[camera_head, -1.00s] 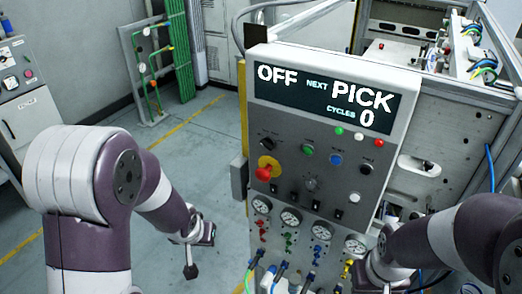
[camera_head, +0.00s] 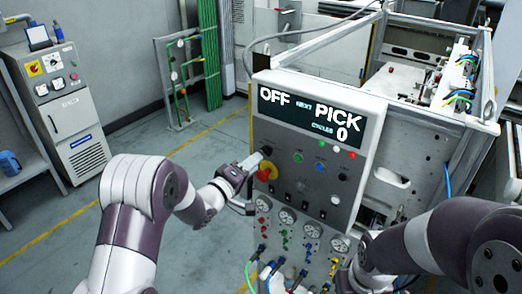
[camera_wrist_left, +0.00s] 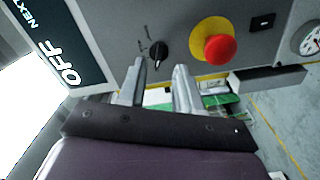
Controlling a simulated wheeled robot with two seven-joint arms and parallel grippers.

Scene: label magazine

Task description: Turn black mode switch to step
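The control panel (camera_head: 317,155) has a display reading OFF, NEXT PICK and CYCLES 0. The black mode switch (camera_wrist_left: 159,50) is a small round knob with faint markings beside it; in the head view it shows at the panel's upper left (camera_head: 266,150). My left gripper (camera_head: 252,166) is close to the panel at the switch. In the left wrist view its two fingers (camera_wrist_left: 160,68) are apart with nothing between them, the knob just beyond the tips. I see no clear contact. My right gripper (camera_head: 346,281) is low at the panel's front right, its fingers unclear.
A red emergency button on a yellow base (camera_wrist_left: 216,47) sits right next to the switch. Green, blue and black knobs, gauges (camera_head: 287,216) and coloured hoses crowd the panel. A grey cabinet (camera_head: 62,110) stands far left. Open floor lies left of the panel.

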